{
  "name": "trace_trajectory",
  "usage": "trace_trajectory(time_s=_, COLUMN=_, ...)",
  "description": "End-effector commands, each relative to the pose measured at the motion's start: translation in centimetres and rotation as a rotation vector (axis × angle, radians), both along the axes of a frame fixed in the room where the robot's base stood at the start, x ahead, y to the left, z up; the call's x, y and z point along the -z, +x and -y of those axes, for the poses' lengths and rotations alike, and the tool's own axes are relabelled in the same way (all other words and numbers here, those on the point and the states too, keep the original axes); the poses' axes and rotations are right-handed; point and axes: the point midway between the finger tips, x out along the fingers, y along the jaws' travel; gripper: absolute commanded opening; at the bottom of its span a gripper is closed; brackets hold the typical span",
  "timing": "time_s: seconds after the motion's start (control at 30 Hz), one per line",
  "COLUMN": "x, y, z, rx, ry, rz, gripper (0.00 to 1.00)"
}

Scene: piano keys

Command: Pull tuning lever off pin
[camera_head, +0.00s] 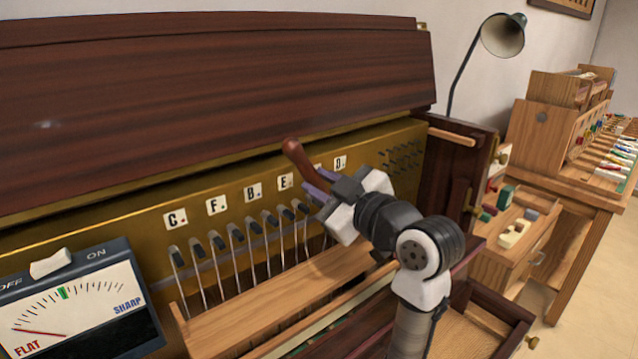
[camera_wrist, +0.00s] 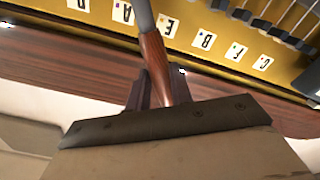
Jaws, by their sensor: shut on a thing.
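The tuning lever has a red-brown wooden handle (camera_head: 296,156) that sticks up past my gripper (camera_head: 318,190) in the head view. My gripper is shut on this handle, with its dark fingers on either side. In the wrist view the handle (camera_wrist: 156,55) leads to a grey shaft (camera_wrist: 145,14) that runs off the top edge, between the A and E labels. The shaft's far end and any pin under it are hidden or out of view, so I cannot tell whether they are joined.
The brass panel (camera_head: 215,180) carries letter tiles above a row of dark-tipped pins (camera_head: 235,232). A tuning meter (camera_head: 75,305) at lower left has its red needle at FLAT. The dark wooden lid (camera_head: 200,90) rises behind. A lamp (camera_head: 502,35) and wooden bench (camera_head: 560,165) stand right.

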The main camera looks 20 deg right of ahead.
Motion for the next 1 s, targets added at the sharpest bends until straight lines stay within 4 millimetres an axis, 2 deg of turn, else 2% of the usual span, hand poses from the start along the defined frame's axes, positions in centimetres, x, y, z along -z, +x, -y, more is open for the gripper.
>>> trace_trajectory(time_s=0.37, x=-0.1, y=-0.4, z=0.2, rx=0.001, ry=0.000, rz=0.003, gripper=0.00)
trace_trajectory(time_s=1.0, x=0.0, y=-5.0, z=2.1, rx=0.000, ry=-0.001, rz=0.003, gripper=0.00)
